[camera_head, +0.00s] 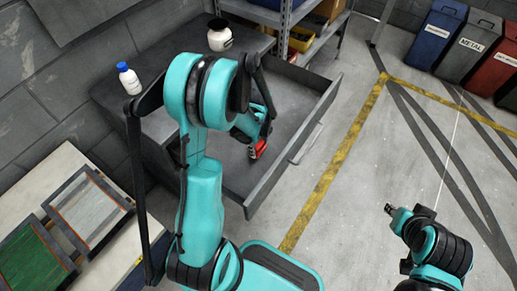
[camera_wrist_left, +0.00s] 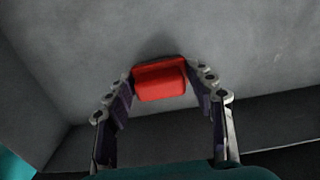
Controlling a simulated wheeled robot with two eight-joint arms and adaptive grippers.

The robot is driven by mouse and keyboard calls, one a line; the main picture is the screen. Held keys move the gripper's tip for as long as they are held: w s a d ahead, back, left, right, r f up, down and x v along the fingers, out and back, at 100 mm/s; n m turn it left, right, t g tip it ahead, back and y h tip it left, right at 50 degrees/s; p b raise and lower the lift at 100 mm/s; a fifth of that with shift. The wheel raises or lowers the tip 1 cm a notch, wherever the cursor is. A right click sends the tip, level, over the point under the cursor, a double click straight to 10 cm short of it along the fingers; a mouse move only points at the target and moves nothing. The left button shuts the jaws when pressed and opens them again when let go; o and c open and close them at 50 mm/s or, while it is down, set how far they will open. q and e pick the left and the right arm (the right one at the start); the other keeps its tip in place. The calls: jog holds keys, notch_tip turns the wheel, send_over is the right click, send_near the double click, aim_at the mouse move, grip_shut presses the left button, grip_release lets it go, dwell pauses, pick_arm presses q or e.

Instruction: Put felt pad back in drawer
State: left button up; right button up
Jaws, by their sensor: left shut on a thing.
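The grey drawer (camera_head: 312,141) is pulled open from a dark grey cabinet in the head view. My left gripper (camera_head: 258,152) reaches down inside it and is shut on a red block, which I take to be the felt pad (camera_head: 261,146). In the left wrist view, the felt pad (camera_wrist_left: 160,80) sits between the fingertips of my left gripper (camera_wrist_left: 162,84), close to a grey surface with a dark shadow beside it. I cannot tell whether it touches. My right gripper (camera_head: 391,209) is out over the floor at the right; its fingers are too small to read.
A white bottle with a blue cap (camera_head: 129,79) and a white jar (camera_head: 220,36) stand on the cabinet top. Shelving with yellow bins (camera_head: 301,38) is behind the drawer. A table with framed panels (camera_head: 88,208) is at left. Floor right of the drawer is clear.

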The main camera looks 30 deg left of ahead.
pick_arm(q)
jog(key=shift+f, duration=0.85)
jog(key=shift+r, duration=0.1)
jog(key=o, duration=1.3)
jog(key=shift+f, duration=0.2)
jog(key=shift+r, duration=0.15)
